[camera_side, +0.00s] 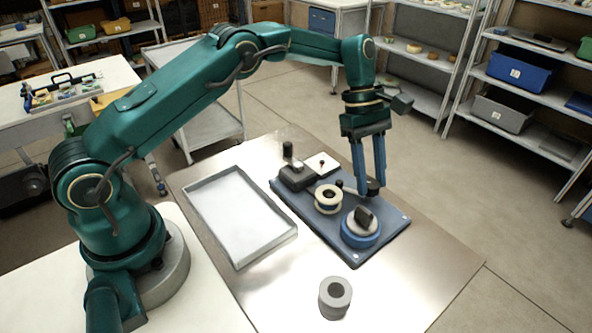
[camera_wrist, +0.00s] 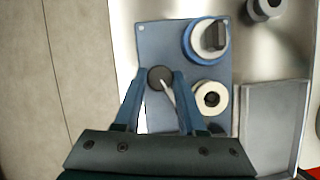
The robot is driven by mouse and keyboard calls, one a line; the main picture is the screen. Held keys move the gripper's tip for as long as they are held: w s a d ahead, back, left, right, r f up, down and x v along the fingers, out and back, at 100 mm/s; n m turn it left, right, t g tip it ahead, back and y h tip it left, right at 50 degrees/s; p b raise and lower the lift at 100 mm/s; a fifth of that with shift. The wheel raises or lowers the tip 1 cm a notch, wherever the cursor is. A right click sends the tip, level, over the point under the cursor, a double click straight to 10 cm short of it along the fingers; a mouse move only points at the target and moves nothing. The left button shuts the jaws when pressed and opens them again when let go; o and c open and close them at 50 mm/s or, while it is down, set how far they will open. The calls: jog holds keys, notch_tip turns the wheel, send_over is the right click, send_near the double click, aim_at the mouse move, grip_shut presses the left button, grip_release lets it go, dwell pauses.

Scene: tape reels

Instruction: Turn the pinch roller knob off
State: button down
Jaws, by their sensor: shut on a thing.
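A blue base plate (camera_side: 392,218) lies on the metal table. At its far right edge is a small black round knob (camera_side: 373,188) on a thin arm. My gripper (camera_side: 371,182) points down with its two blue fingers shut on this knob. In the wrist view, the black knob (camera_wrist: 158,75) sits between the fingertips (camera_wrist: 160,78). Next to it is a cream reel (camera_side: 328,198), also in the wrist view (camera_wrist: 210,99). A blue and white dial (camera_side: 361,228) with a black bar handle stands at the plate's near end. I cannot tell its setting.
A dark block with a black post (camera_side: 292,172) stands at the plate's far left. A grey tray (camera_side: 240,262) lies left of the plate. A grey hollow cylinder (camera_side: 335,297) stands in front. The table's right front is clear.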

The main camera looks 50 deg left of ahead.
jog(key=shift+w+m, duration=0.1)
jog(key=shift+m, duration=0.5)
jog(key=shift+g, duration=0.3)
jog(key=shift+c, duration=2.4)
grip_release()
